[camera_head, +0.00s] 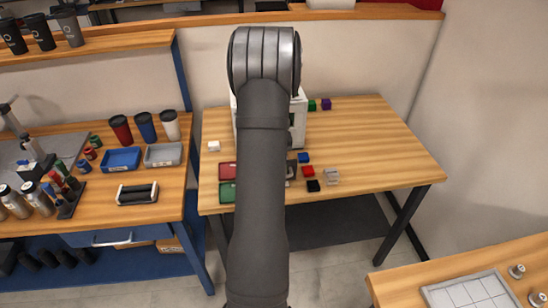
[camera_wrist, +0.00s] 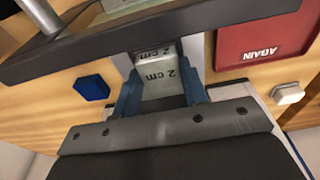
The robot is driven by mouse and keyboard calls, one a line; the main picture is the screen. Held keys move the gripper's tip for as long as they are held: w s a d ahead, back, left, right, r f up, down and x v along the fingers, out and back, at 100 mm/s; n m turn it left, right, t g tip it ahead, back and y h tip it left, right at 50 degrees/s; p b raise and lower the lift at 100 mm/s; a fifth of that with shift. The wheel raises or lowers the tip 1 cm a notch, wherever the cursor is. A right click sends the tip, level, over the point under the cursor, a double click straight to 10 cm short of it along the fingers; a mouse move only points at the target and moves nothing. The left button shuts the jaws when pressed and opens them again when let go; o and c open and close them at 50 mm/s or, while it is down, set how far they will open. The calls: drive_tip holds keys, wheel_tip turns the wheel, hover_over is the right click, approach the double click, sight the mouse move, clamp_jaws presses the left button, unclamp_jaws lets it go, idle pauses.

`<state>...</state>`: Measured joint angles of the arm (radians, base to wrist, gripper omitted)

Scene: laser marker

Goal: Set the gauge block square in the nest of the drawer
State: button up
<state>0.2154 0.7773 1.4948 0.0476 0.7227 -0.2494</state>
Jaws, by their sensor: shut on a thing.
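The gauge block (camera_wrist: 161,75) is pale grey, with "2 cm" printed on two visible faces. My gripper (camera_wrist: 162,88) is shut on it, one blue finger on each side. The block's far end is close to a dark grey bar (camera_wrist: 210,22) across the top of the wrist view; I cannot tell whether they touch. That bar may belong to the drawer or the machine; the nest cannot be made out. In the head view my arm hides my gripper, the block and most of the white laser marker (camera_head: 299,122).
A red tray marked AGAIN (camera_wrist: 262,40) is right of the block in the wrist view, with a blue piece (camera_wrist: 91,87) to the left. In the head view, a green tray (camera_head: 227,192), red block (camera_head: 308,171), black block (camera_head: 313,186) and clear piece (camera_head: 332,177) lie near the front edge.

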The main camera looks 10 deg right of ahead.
drive_tip(key=shift+f, duration=0.1)
drive_tip(key=shift+f, duration=0.15)
drive_tip(key=o, duration=1)
drive_tip(key=shift+f, duration=0.15)
drive_tip(key=shift+o, duration=0.5)
drive_tip(key=shift+s, duration=0.1)
drive_tip(key=shift+a+f, duration=0.1)
wheel_tip(320, 180, up, 13)
drive_tip(key=s, duration=0.1)
drive_tip(key=shift+s, duration=0.3)
drive_tip(key=shift+f, duration=0.15)
